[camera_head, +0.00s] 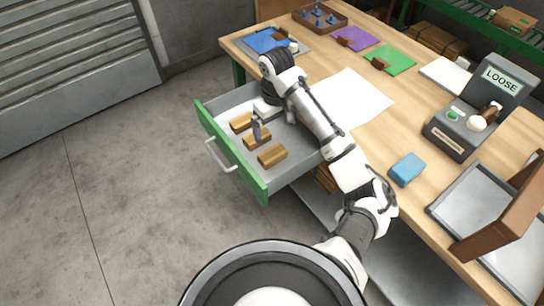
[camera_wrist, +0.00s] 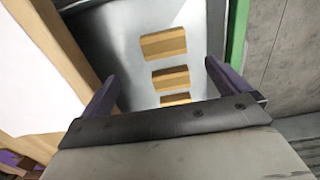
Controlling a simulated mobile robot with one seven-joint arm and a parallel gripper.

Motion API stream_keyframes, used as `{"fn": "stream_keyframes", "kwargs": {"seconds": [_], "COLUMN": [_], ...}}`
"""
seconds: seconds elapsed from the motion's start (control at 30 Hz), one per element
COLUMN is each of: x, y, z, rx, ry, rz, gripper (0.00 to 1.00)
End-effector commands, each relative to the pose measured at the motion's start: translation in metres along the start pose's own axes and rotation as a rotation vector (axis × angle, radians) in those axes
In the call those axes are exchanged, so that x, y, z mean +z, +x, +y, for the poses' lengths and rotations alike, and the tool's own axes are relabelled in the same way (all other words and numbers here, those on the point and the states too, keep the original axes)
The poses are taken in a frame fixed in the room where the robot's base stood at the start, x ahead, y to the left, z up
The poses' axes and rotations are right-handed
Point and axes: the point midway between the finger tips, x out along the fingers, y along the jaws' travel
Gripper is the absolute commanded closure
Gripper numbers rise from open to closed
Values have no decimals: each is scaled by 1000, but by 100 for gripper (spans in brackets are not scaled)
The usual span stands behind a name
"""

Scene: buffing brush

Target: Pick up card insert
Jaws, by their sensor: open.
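My gripper (camera_head: 258,129) reaches down into an open drawer (camera_head: 294,157) with a green front. In the wrist view my gripper (camera_wrist: 161,72) has its two purple fingers wide apart, with nothing held between them. Three tan-brown blocks lie in a row on the drawer floor: one near the back (camera_head: 242,122), one in the middle (camera_head: 257,138) and one nearer me (camera_head: 272,156). They also show in the wrist view, one of them whole (camera_wrist: 163,43) and the lowest partly hidden by my gripper. I cannot tell which thing is the card insert.
The wooden bench (camera_head: 408,115) bears a white sheet (camera_head: 350,98), a blue block (camera_head: 407,169), a grey device with a "LOOSE" sign (camera_head: 502,80) and a metal tray (camera_head: 470,200). The drawer walls stand close around my gripper. The floor at left is clear.

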Motion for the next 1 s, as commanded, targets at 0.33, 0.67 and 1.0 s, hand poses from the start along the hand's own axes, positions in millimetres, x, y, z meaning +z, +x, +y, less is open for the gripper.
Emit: {"fn": "stream_keyframes", "kwargs": {"seconds": [0.33, 0.67, 1.0], "x": [-1, -2, -5], "y": [65, 92, 134], "z": [-3, -4, -7], "rx": [-5, -3, -1], "ry": [-1, -2, -2], "rz": [1, 1, 2], "gripper": [0, 0, 0]}}
